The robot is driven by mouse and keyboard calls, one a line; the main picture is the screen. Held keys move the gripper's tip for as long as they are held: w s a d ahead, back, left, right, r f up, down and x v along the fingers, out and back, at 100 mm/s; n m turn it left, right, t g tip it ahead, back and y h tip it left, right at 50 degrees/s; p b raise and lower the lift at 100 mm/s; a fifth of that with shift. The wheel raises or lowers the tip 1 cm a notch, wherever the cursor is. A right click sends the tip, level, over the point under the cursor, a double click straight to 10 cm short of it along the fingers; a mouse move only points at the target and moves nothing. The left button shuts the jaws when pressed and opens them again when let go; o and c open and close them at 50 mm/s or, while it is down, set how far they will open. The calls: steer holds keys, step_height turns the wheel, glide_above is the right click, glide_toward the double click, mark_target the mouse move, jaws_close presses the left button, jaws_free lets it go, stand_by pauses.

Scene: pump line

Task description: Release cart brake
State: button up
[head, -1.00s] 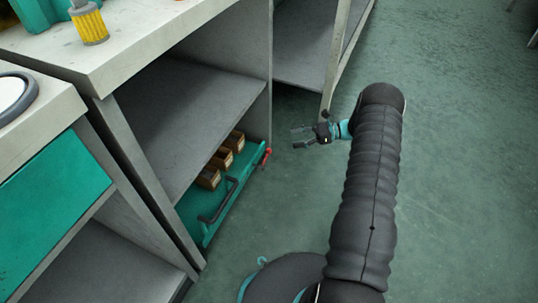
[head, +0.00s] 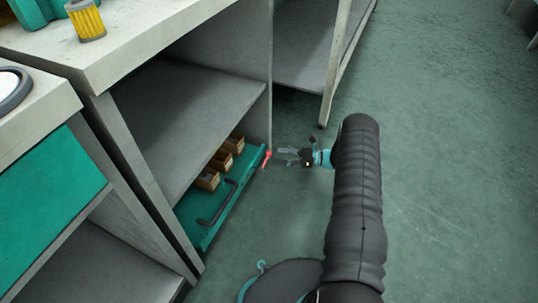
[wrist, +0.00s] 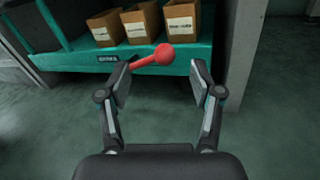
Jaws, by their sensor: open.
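The teal cart (head: 224,206) sits low inside the grey bench bay, with a black bar handle (head: 217,205) on its front. Its brake lever, red with a round knob (wrist: 164,54), sticks out from the cart's front edge; in the head view the red lever (head: 266,160) is at the cart's far right end. My gripper (head: 285,156) is open and empty just right of the lever. In the wrist view my gripper's fingers (wrist: 160,84) stand apart, with the knob beyond and between the tips. Contact with the left finger cannot be told.
Several small brown boxes (wrist: 141,23) stand on the cart. The grey bench side panel (wrist: 243,40) rises right of the cart. A grey shelf (head: 190,110) lies above the cart. Green floor to the right is open.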

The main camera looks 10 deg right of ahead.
mark_target(269, 154)
steer(key=shift+x, duration=2.8)
jaws_close()
